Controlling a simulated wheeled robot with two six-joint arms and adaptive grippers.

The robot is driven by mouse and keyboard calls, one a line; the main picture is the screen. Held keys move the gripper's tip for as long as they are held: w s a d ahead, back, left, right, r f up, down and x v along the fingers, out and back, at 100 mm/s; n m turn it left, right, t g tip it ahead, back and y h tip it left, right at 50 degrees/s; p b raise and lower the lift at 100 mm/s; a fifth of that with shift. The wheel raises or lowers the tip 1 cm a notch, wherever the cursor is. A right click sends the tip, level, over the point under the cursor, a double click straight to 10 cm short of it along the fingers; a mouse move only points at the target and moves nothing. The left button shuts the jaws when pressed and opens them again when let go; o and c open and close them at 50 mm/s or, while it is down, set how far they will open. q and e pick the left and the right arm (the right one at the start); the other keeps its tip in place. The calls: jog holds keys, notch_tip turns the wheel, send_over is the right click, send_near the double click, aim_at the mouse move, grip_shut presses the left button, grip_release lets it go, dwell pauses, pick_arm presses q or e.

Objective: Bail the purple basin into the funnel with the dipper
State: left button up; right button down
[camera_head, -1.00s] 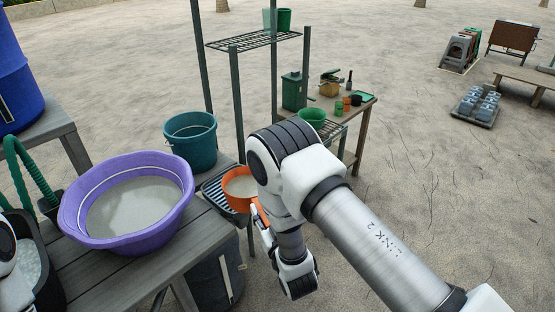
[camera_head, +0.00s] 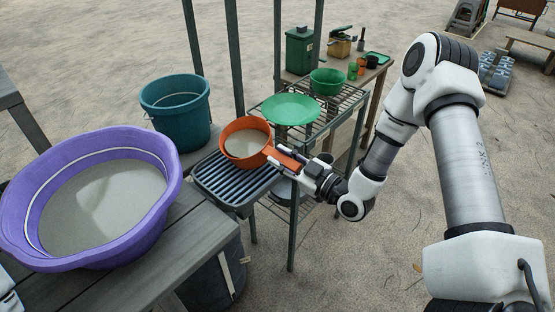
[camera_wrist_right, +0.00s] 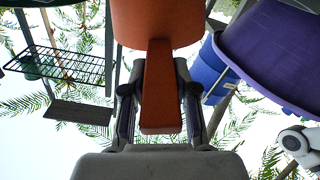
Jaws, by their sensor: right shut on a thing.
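The orange dipper (camera_head: 246,144) is a round pan holding grey-beige liquid, at or just above the black ribbed tray (camera_head: 228,183); I cannot tell whether it touches. My right gripper (camera_head: 290,159) is shut on its flat handle, which also shows between the fingers in the right wrist view (camera_wrist_right: 160,90). The purple basin (camera_head: 150,155) stands on the grey table at left, holding the same grey-beige liquid. A wide green dish-shaped thing (camera_head: 291,109), seemingly the funnel, sits on the wire rack right of the dipper. My left gripper is out of view.
A teal bucket (camera_head: 178,112) stands behind the ribbed tray. Rack posts (camera_head: 233,70) rise behind the dipper. A green bowl (camera_head: 327,80) and a green canister (camera_head: 300,50) stand farther back. Open sand lies to the right.

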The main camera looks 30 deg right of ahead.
jog(key=shift+w+d+r+n+p, duration=0.2)
jog(key=shift+d+n+p, duration=0.15)
jog(key=shift+n, duration=0.25)
jog(key=shift+w+d+r+n+p, duration=0.1)
jog(key=shift+w+d+n+p, duration=0.1)
jog(key=shift+d+n, duration=0.3)
jog(key=n+p, duration=0.1)
jog(key=n, duration=0.1)
jog(key=a+r+n, duration=0.1)
jog(key=n, duration=0.1)
jog(key=s+r+n+p, duration=0.1)
jog(key=n, duration=0.1)
jog(key=shift+a+r+p, duration=0.1)
jog(key=shift+a+p, duration=0.25)
jog(key=shift+a, duration=0.05)
jog(key=a+n, duration=0.1)
jog(key=n, duration=0.1)
jog(key=a+n, duration=0.1)
jog(key=shift+s+n, duration=0.3)
jog(key=shift+n, duration=0.1)
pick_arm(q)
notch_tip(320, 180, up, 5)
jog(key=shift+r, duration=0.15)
pick_arm(e)
jog(key=n, duration=0.1)
jog(key=a+n, duration=0.1)
jog(key=shift+s+a+n+g, duration=0.2)
jog(key=shift+s+n+g, duration=0.05)
jog(key=shift+n+g, duration=0.05)
